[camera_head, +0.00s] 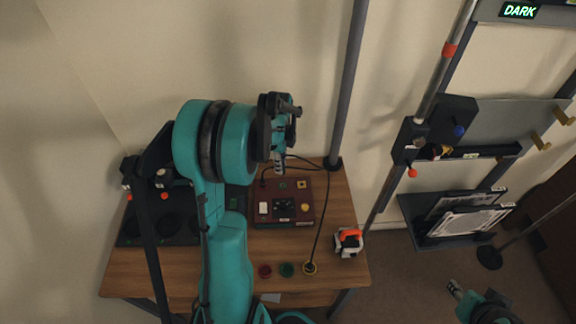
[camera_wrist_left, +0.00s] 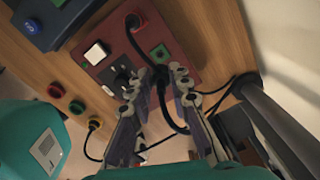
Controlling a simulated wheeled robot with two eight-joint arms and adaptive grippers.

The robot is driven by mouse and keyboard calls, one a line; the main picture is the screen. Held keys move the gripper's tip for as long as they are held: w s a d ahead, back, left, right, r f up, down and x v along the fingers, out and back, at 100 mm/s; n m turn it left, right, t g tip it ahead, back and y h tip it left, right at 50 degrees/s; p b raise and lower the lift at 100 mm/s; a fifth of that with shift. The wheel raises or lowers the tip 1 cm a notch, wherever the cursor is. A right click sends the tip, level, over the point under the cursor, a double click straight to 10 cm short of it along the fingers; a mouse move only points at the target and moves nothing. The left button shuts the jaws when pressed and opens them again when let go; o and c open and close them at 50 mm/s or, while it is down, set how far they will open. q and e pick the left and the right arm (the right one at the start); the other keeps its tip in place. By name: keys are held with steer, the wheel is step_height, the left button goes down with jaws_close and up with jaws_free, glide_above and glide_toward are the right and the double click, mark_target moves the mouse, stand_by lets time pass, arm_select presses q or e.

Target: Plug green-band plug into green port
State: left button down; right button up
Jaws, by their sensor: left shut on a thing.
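My left gripper (camera_head: 281,165) is above the back of the dark red box (camera_head: 268,219), pointing down. In the left wrist view its two fingers (camera_wrist_left: 156,82) close on a black plug (camera_wrist_left: 160,75) with a black cable looping below it. I cannot make out its green band. The green port (camera_wrist_left: 158,52), a green square on the red box, lies just beyond the plug. I cannot tell if they touch. In the head view a green square (camera_head: 283,185) shows on the box below the gripper. My right gripper (camera_head: 455,289) is far off at the lower right; its jaws are unclear.
Red (camera_head: 265,271), green (camera_head: 287,270) and yellow (camera_head: 310,268) round sockets lie along the table's front; a cable reaches the yellow one. Another black plug (camera_wrist_left: 133,21) sits in the box. An orange-and-white object (camera_head: 348,241) stands at the table's right edge, near a grey post (camera_head: 346,90).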

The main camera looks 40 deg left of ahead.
arm_select(q)
steer(key=shift+f+b, duration=2.05)
steer(key=shift+f, duration=0.85)
steer(key=shift+f+b, duration=0.55)
steer(key=shift+b, duration=0.1)
stand_by(0.4)
steer(key=c, duration=1.3)
jaws_free()
step_height(320, 180, up, 12)
